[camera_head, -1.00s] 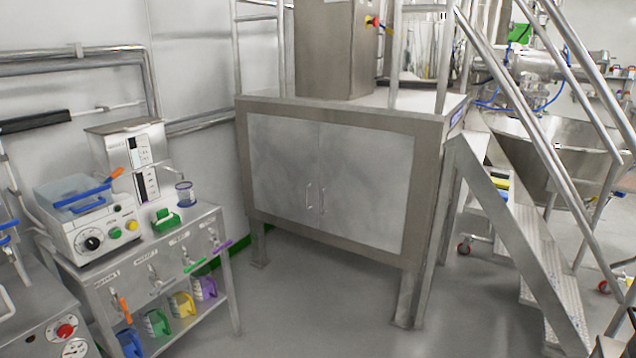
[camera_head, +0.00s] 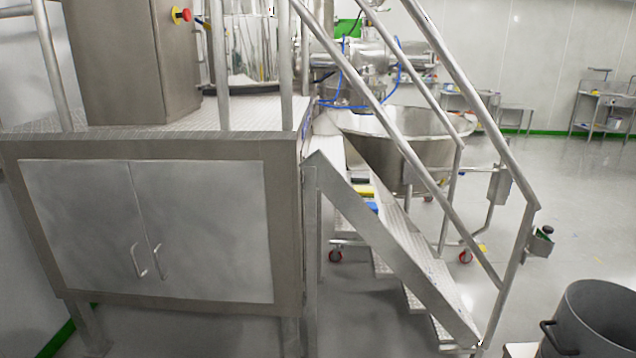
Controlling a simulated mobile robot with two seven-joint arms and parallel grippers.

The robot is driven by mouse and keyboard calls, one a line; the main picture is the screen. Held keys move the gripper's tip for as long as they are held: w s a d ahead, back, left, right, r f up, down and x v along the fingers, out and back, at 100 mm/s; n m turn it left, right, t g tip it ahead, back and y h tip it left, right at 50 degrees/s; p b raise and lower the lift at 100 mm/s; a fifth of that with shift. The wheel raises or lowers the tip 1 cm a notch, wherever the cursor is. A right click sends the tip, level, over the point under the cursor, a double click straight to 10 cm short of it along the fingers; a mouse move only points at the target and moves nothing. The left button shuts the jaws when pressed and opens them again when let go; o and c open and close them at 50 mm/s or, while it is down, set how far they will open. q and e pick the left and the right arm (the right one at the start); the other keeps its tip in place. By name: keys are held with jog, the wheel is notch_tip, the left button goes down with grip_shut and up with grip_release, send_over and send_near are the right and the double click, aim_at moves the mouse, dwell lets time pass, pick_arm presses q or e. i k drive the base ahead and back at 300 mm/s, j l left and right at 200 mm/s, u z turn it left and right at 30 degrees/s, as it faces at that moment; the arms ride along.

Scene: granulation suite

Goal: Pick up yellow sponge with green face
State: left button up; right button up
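A small yellow item (camera_head: 364,190) lies on a step of the metal stairs, seen through the stair side. It is too small to tell whether it is the yellow sponge, and I cannot make out a green face on it. A dark item (camera_head: 360,181) sits just behind it and a blue item (camera_head: 372,206) just in front. Neither of my grippers shows in this view.
The metal stairs (camera_head: 410,255) with handrails lead up to a steel platform (camera_head: 250,119) above a two-door cabinet (camera_head: 150,230). A large dark pot (camera_head: 606,318) stands at bottom right. A wheeled steel bowl (camera_head: 440,124) is behind the stairs. Open floor lies to the right.

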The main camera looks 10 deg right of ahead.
aim_at(364, 192)
jog(key=i+z, duration=0.45)
jog(key=i, duration=0.3)
jog(key=i+j+z, duration=0.15)
jog(key=i+z, duration=0.3)
jog(key=i, duration=0.25)
